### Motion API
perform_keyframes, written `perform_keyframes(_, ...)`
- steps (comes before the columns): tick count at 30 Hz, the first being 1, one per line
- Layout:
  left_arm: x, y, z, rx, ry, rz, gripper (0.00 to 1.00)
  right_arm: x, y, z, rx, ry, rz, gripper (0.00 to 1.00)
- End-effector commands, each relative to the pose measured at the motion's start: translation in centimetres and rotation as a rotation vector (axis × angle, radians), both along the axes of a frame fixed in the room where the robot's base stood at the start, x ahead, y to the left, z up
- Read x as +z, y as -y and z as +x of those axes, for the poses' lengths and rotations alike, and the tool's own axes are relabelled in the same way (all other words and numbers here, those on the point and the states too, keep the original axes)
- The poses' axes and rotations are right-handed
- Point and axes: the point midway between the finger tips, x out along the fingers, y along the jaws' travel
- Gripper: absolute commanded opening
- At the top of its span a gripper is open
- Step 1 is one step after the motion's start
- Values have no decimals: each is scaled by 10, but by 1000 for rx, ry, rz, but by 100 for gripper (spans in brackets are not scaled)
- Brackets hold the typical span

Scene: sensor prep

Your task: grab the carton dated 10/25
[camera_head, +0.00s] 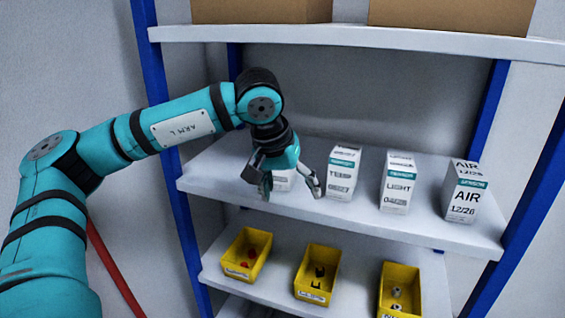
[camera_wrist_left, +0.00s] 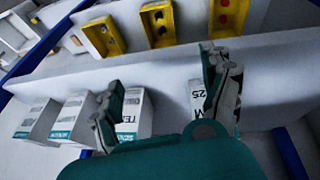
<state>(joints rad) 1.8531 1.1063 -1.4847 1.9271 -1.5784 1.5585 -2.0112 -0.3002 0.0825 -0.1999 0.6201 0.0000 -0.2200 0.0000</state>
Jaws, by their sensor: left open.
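My left gripper (camera_head: 289,190) is open and empty above the middle shelf, in front of the leftmost white carton (camera_head: 281,183), which it mostly hides. In the left wrist view the gripper (camera_wrist_left: 163,100) has its fingers spread. The carton ending in "25" (camera_wrist_left: 196,97) is beside the right finger there, partly covered by it; the rest of its date is hidden. The TEMP carton (camera_head: 343,174) stands to the right of the gripper, then the LIGHT carton (camera_head: 397,184), both with blurred dates. The AIR carton (camera_head: 464,192), dated 12/26, is farthest right. My right gripper is out of view.
The cartons stand on a white shelf (camera_head: 225,178) with blue posts. Yellow bins (camera_head: 247,255) with small parts sit on the shelf below. Brown boxes (camera_head: 450,14) rest on the upper shelf. Bare shelf lies between the LIGHT and AIR cartons.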

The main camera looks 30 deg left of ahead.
Motion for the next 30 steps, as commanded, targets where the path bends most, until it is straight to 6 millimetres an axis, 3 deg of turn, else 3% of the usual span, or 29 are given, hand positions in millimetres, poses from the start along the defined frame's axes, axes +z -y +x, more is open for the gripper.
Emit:
perform_keyframes(1, 10, -21, -2, 16, 8, 59, 81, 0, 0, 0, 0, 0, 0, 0)
perform_keyframes(3, 17, -40, -5, 27, 6, 119, 81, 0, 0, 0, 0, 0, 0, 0)
perform_keyframes(6, 23, -53, -4, 36, 1, 157, 81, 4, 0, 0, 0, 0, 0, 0)
perform_keyframes(18, 25, -73, 60, 35, 0, 158, 81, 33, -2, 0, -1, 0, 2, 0)
perform_keyframes(25, 23, -78, 75, 35, 0, 158, 81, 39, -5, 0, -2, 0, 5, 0)
perform_keyframes(30, 25, -86, 102, 36, -1, 157, 81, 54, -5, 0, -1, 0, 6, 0)
